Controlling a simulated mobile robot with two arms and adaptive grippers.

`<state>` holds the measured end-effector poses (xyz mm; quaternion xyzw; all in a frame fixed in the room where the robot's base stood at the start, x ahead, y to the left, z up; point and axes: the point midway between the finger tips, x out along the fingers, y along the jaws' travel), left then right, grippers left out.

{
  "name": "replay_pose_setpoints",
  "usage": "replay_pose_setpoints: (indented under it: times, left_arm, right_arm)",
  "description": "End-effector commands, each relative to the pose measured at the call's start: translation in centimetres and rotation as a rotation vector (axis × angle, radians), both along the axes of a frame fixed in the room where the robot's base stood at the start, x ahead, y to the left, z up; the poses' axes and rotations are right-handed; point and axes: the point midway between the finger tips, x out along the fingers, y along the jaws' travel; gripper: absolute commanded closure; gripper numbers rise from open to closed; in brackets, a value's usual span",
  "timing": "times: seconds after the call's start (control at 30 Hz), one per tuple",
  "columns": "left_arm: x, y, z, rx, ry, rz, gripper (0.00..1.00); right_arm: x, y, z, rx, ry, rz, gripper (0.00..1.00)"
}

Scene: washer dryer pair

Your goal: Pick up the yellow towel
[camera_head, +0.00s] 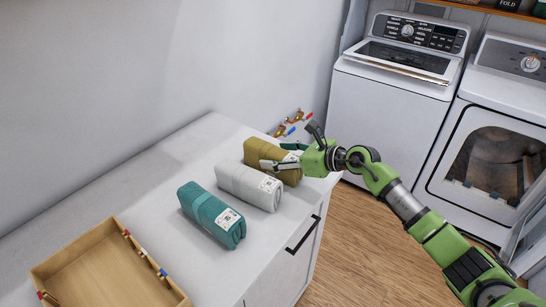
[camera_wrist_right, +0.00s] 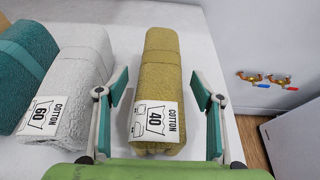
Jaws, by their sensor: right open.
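The yellow towel (camera_head: 258,150) is an olive-yellow roll on the white counter, the farthest of three rolled towels. In the right wrist view the towel (camera_wrist_right: 163,75) lies lengthwise with a "COTTON 40" label on its near end. My right gripper (camera_head: 284,155) is open at the towel, its arm coming in from the right. In the wrist view the fingers of this gripper (camera_wrist_right: 165,88) stand one on each side of the towel, with a gap to it on both sides. My left gripper is out of view.
A white towel (camera_head: 246,184) lies next to the yellow one, close to a gripper finger. A teal towel (camera_head: 205,209) lies beyond it. A wooden tray (camera_head: 70,254) is at lower left. A washer (camera_head: 385,110) and dryer (camera_head: 465,120) stand at right. Wall taps (camera_head: 290,125) are behind.

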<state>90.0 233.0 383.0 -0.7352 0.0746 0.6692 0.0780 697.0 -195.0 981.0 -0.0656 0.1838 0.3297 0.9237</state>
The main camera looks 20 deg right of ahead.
Motion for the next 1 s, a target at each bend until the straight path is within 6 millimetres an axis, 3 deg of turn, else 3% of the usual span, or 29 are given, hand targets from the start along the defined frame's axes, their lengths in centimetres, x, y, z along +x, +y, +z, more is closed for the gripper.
replay_pose_setpoints:
  times: [0.17, 0.43, 0.47, 0.63, 1.0]
  left_arm:
    - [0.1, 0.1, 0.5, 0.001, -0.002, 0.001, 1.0]
    - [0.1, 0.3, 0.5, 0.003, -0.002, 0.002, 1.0]
    - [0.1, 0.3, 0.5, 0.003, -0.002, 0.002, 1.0]
    - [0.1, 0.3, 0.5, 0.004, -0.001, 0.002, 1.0]
    - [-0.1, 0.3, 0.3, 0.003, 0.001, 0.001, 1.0]
  right_arm:
    - [1.4, 1.1, -0.5, 0.002, -0.001, -0.002, 0.39]
    - [1.5, 1.2, -0.8, 0.0, -0.001, -0.001, 0.39]
    - [1.5, 1.2, -0.8, 0.0, -0.001, -0.001, 0.44]
    - [1.5, 1.2, -0.8, 0.001, 0.0, -0.001, 0.88]
    - [1.6, 1.2, -0.4, 0.001, -0.005, -0.001, 0.89]
